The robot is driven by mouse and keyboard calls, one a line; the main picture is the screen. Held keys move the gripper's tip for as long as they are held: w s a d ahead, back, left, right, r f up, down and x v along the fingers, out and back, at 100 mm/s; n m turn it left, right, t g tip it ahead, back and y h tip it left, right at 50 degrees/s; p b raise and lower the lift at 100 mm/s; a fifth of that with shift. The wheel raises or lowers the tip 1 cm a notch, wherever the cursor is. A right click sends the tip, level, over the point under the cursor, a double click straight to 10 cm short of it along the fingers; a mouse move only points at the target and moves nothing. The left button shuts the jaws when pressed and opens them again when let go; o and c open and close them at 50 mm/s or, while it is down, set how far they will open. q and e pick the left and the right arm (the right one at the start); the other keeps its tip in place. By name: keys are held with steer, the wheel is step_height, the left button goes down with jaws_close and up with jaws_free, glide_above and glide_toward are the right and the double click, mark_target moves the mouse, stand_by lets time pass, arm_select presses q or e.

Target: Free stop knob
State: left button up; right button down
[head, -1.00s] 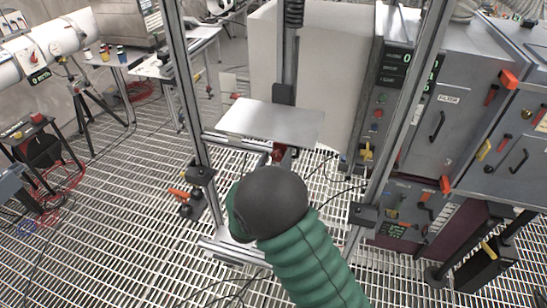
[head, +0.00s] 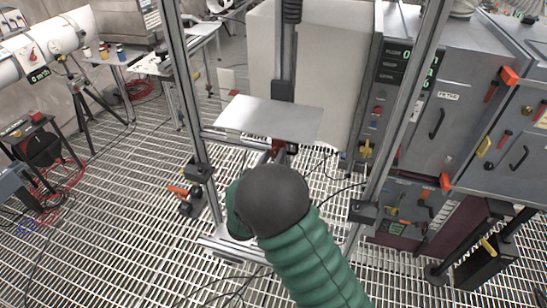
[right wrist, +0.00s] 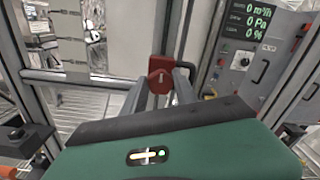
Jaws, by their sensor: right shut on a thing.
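A red stop knob (right wrist: 161,70) shows in the right wrist view, on the upright metal frame and just under the plate. My right gripper (right wrist: 161,88) has its two grey fingers on either side of the knob and is shut on it. In the head view a little of the red knob (head: 278,146) shows below the grey plate (head: 270,117). My green right forearm and its dark round joint hide most of the gripper there. My left gripper is in neither view.
Aluminium posts (head: 179,80) stand left and right of my right arm, with black clamps (head: 199,171) on them. Grey cabinets (head: 455,120) with handles and displays stand at the right. Cables lie on the grating floor (head: 130,200).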

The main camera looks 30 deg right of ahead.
steer(key=shift+w+a+f+n+b, duration=0.1)
steer(key=shift+n+b, duration=2.3)
steer(key=shift+n, duration=7.3)
steer(key=c, duration=1.4)
jaws_free()
steer(key=o, duration=0.4)
steer(key=shift+w+f, duration=0.15)
steer(key=shift+o, duration=0.2)
